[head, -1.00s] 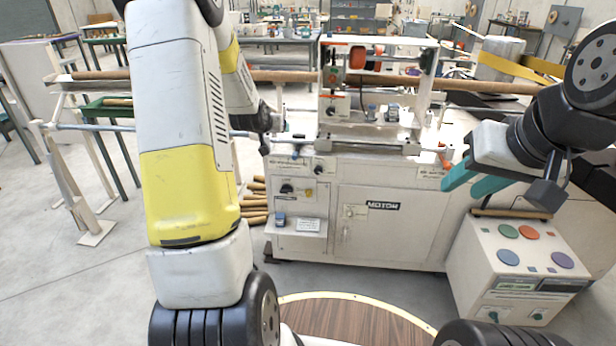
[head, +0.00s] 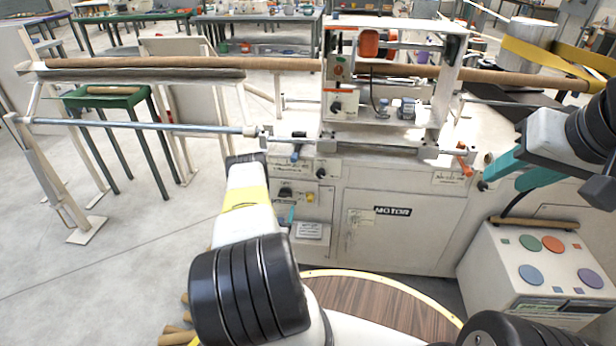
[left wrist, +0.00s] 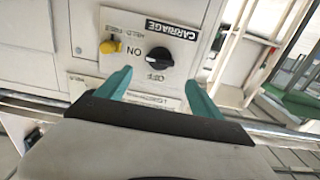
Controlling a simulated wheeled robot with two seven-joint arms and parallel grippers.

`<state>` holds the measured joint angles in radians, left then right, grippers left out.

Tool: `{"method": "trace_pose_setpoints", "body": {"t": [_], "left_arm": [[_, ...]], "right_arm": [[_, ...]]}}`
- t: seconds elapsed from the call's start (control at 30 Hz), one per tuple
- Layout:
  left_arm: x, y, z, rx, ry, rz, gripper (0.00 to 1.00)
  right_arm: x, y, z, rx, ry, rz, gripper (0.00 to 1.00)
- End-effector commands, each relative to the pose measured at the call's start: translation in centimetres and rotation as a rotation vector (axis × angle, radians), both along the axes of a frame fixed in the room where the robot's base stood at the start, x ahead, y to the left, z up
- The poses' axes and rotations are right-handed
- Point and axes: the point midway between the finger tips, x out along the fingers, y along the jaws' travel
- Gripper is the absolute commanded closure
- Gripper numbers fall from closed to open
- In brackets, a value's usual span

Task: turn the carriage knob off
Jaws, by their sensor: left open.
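The black carriage knob (left wrist: 158,60) sits on a white panel in the left wrist view, which is upside down. A CARRIAGE label is beside it, with ON and OFF marks around it; I cannot clearly tell which mark it points to. In the head view the knob (head: 285,193) shows at the machine's left front. My left gripper (left wrist: 157,90) is open and empty, its teal fingers spread short of the knob, one on each side. In the head view one left fingertip (head: 291,214) shows just below the knob. My right gripper (head: 505,180) is open and empty at the right.
A yellow knob (left wrist: 111,46) sits close beside the carriage knob. A steel rod (head: 140,126) extends left from the machine above the panel. A cabinet door marked MOTOR (head: 390,235) is to the right. A control box (head: 540,275) stands at the lower right.

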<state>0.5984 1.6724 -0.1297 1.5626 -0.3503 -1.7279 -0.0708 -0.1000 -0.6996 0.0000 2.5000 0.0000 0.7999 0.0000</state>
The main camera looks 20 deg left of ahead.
Motion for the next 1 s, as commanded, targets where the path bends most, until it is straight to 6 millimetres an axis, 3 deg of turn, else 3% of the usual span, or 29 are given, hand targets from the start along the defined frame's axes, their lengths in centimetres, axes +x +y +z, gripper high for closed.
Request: {"method": "trace_pose_setpoints", "body": {"t": [0.17,0.6,0.97,1.0], "left_arm": [[-0.2,-0.1,-0.7,0.001,-0.016,0.002,0.24],[6.0,1.4,-0.6,0.001,-0.016,0.003,0.24],[6.8,1.6,-0.6,-0.001,-0.014,0.003,0.24],[6.7,1.6,-0.6,-0.001,-0.014,0.003,0.28]], "right_arm": [[0.0,0.0,0.0,0.000,0.000,0.000,0.64],[0.0,0.0,0.0,0.000,0.000,0.000,0.64],[0.0,0.0,0.0,0.000,0.000,0.000,0.64],[0.0,0.0,0.0,0.000,0.000,0.000,0.64]]}}
